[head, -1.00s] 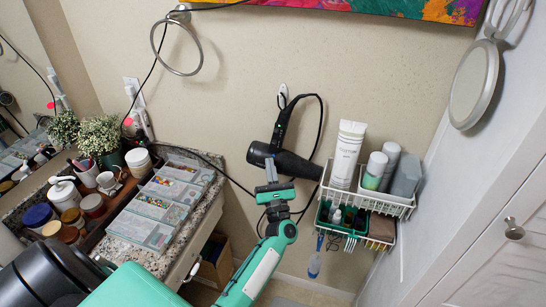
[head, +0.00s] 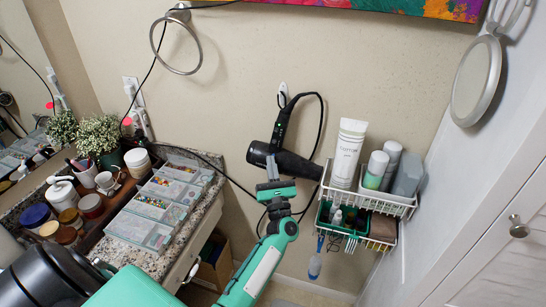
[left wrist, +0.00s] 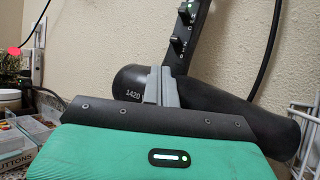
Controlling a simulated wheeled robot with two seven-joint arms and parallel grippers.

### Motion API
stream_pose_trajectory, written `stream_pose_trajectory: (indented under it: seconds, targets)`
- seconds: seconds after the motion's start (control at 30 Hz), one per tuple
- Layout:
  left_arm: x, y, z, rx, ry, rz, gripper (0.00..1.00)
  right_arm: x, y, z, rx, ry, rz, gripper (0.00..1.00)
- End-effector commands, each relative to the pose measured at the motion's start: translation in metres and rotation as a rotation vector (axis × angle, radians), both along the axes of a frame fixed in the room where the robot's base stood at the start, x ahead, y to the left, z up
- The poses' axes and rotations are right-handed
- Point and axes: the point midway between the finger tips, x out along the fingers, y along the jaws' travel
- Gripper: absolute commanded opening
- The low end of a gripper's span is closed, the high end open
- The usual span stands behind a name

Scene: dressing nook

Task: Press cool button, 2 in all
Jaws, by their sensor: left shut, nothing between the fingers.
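A black hair dryer (head: 295,165) hangs against the wall, its handle up and its barrel pointing right and down. It also fills the upper middle of the left wrist view (left wrist: 230,105). On its handle in that view are a slider switch (left wrist: 179,46) and, higher, a small control with a green mark (left wrist: 186,9); I cannot tell which is the cool button. My left gripper (head: 272,167) is shut and empty, its fingertips (left wrist: 160,84) in front of the barrel, below the switches. They hide part of the barrel; contact cannot be told. My right gripper is not in view.
A white wire basket (head: 365,196) with bottles and a tube is close on the right of the dryer. A black cord (head: 323,125) loops beside the handle. A counter with boxes (head: 150,207) is at left, and a towel ring (head: 176,47) is above. A white door (head: 485,255) is at right.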

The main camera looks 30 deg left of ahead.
Motion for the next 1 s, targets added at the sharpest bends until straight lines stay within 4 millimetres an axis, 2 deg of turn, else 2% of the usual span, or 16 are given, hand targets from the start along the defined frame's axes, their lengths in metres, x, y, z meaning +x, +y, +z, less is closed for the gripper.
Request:
stream_pose_trajectory:
  seconds: [1.0]
  targets:
    - [0.008,0.003,-0.004,0.000,0.000,0.000,0.00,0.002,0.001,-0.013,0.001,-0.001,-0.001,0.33]
